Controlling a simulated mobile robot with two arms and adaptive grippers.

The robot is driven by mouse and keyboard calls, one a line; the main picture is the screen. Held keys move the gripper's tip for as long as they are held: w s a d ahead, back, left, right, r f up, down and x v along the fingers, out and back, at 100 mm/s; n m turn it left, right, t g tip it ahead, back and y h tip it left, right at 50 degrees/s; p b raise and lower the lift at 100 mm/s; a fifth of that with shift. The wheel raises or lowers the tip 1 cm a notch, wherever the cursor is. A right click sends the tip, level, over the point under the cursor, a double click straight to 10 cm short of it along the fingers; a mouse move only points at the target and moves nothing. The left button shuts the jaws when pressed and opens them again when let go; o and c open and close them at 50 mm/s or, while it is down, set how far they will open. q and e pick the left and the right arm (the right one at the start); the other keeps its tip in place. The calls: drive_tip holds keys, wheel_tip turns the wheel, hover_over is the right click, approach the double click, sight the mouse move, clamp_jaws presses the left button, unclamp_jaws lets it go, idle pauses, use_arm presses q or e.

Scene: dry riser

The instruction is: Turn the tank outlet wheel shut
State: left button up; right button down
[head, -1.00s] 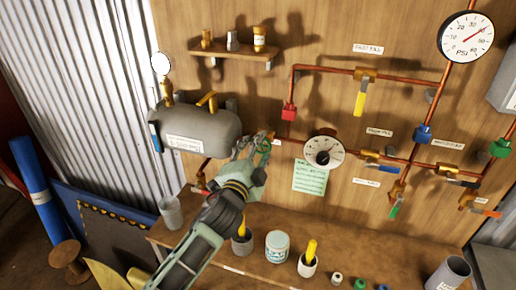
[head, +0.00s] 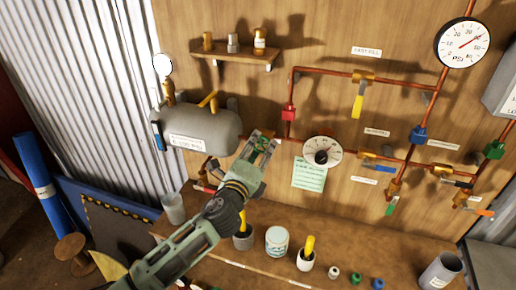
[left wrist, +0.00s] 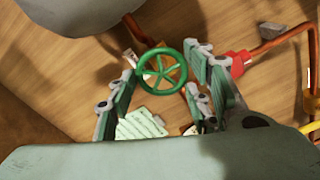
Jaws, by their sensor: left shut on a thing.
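The tank outlet wheel (left wrist: 160,72) is a small green spoked handwheel on the copper pipe beside the grey tank (head: 200,130). My left gripper (head: 264,141) reaches up to it from below. In the left wrist view, the fingers (left wrist: 160,66) stand on either side of the wheel, shut on its rim. In the head view, the fingers hide most of the wheel. The tank's underside (left wrist: 75,12) shows at the top left of the wrist view. My right gripper is in neither view.
A red fitting (head: 288,112) is above right. Below, the bench holds a jar (head: 277,241) and several cups and caps. A shelf (head: 235,56) hangs above.

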use_arm(q)
drive_tip(key=m, duration=0.2)
drive_tip(key=shift+a+f+m, duration=0.1)
drive_tip(key=shift+f+m, duration=0.25)
drive_tip(key=shift+m, duration=0.05)
drive_tip(key=m, duration=0.8)
drive_tip(key=shift+a+r, duration=0.1)
drive_tip(key=shift+r, duration=0.05)
drive_tip(key=m, duration=0.3)
drive_tip(key=shift+r+m, duration=0.1)
drive_tip(key=shift+m, duration=0.3)
drive_tip(key=m, duration=0.3)
drive_tip(key=shift+w+r+m, duration=0.1)
drive_tip(key=shift+r+m, duration=0.05)
drive_tip(key=shift+m, duration=0.15)
drive_tip(key=m, duration=0.3)
drive_tip(key=shift+r+m, duration=0.1)
drive_tip(key=shift+m, duration=0.2)
drive_tip(key=m, duration=0.4)
drive_tip(key=shift+r+m, duration=0.15)
drive_tip(key=shift+m, duration=0.25)
drive_tip(key=shift+d+m, duration=0.2)
drive_tip(key=shift+m, duration=0.7)
drive_tip(key=shift+r, duration=0.1)
